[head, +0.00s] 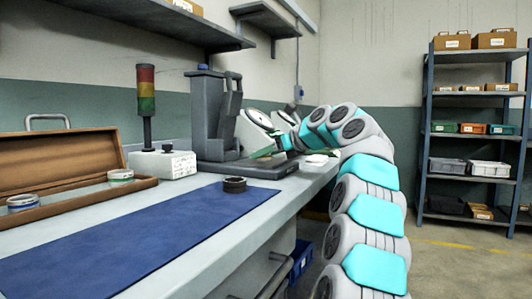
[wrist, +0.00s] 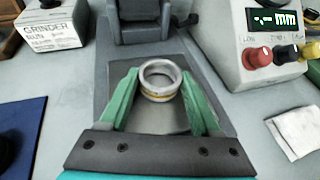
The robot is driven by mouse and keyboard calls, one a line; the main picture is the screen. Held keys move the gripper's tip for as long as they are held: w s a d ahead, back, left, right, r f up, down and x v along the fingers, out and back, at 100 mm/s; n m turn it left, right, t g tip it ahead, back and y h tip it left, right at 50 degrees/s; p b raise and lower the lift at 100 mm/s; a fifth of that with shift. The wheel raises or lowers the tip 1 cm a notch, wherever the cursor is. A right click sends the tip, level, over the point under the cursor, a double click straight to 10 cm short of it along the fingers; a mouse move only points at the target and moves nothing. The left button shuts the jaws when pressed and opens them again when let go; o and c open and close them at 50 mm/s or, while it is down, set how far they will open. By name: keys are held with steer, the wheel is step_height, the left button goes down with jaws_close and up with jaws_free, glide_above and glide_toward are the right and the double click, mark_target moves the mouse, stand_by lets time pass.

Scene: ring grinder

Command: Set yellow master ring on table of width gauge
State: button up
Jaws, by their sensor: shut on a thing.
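The yellow master ring (wrist: 161,95) is a silver ring with a yellow band, seen in the wrist view between the green fingers. My gripper (wrist: 160,80) is shut on it, one fingertip at each side. In the head view my gripper (head: 268,151) is low over the base of the width gauge (head: 212,118), and the ring cannot be made out there. In the wrist view the gauge's dark upright (wrist: 140,25) stands beyond the ring, and its grey table plate (wrist: 152,120) lies beneath. I cannot tell whether the ring touches the plate.
A readout box (wrist: 255,60) with knobs stands at right, beside a white cloth (wrist: 298,130). A grinder box (head: 162,163) with a signal light (head: 146,95) stands left of the gauge. An open wooden case (head: 60,160) holds rings.

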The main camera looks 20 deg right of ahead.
steer(key=o, duration=1.5)
steer(key=shift+f, duration=0.1)
steer(key=shift+c, duration=0.2)
steer(key=shift+b, duration=0.3)
steer(key=shift+s+r, duration=0.2)
steer(key=shift+r, duration=0.2)
steer(key=p+v, duration=0.2)
steer(key=v, duration=0.9)
steer(key=shift+s, duration=0.3)
steer(key=shift+d+r, duration=0.1)
